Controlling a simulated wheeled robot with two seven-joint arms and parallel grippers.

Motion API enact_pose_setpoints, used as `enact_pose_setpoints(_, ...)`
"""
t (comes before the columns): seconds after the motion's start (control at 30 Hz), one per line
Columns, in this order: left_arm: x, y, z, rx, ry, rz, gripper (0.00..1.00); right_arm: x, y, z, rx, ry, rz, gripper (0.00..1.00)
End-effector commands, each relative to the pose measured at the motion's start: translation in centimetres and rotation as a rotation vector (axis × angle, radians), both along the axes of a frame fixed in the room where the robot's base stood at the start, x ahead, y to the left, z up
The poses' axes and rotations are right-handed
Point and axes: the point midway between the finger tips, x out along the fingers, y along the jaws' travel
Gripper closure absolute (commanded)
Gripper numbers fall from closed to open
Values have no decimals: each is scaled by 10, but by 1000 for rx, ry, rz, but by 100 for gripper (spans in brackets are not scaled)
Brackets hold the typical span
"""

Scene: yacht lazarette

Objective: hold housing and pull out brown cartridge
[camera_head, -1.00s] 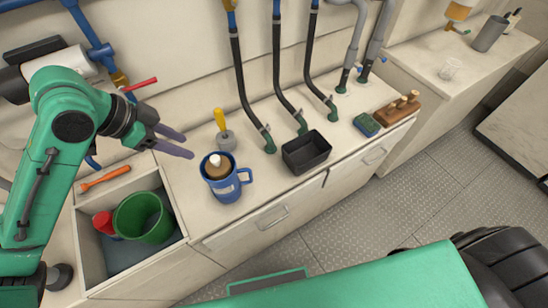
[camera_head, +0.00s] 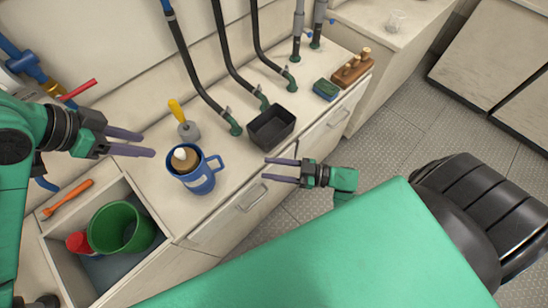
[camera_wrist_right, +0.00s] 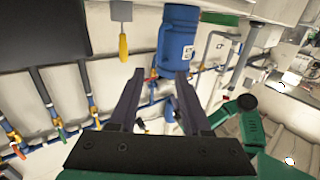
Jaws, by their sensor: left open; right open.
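The blue mug-shaped housing (camera_head: 201,182) stands upright on the counter with its handle to the right. The brown cartridge (camera_head: 178,164) sits inside it, with a pale knob on top. The housing also shows at the top of the right wrist view (camera_wrist_right: 179,40), upside down, beyond the fingertips. My left gripper (camera_head: 148,144) is open and empty, to the left of and above the housing. My right gripper (camera_head: 268,169) is open and empty, to the right of the housing near the counter's front edge. Its fingers (camera_wrist_right: 160,74) point toward the housing, apart from it.
An open locker with a green bucket (camera_head: 121,228) and a red container (camera_head: 79,243) is at left. Black hoses (camera_head: 197,82) hang behind. A sponge (camera_head: 326,89) is farther right.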

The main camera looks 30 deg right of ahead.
Motion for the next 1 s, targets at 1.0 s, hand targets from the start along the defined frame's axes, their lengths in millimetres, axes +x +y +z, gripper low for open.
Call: enact_pose_setpoints(1.0, 0, 0, 0, 0, 0, 0, 50, 82, 118, 0, -2, -1, -3, 56)
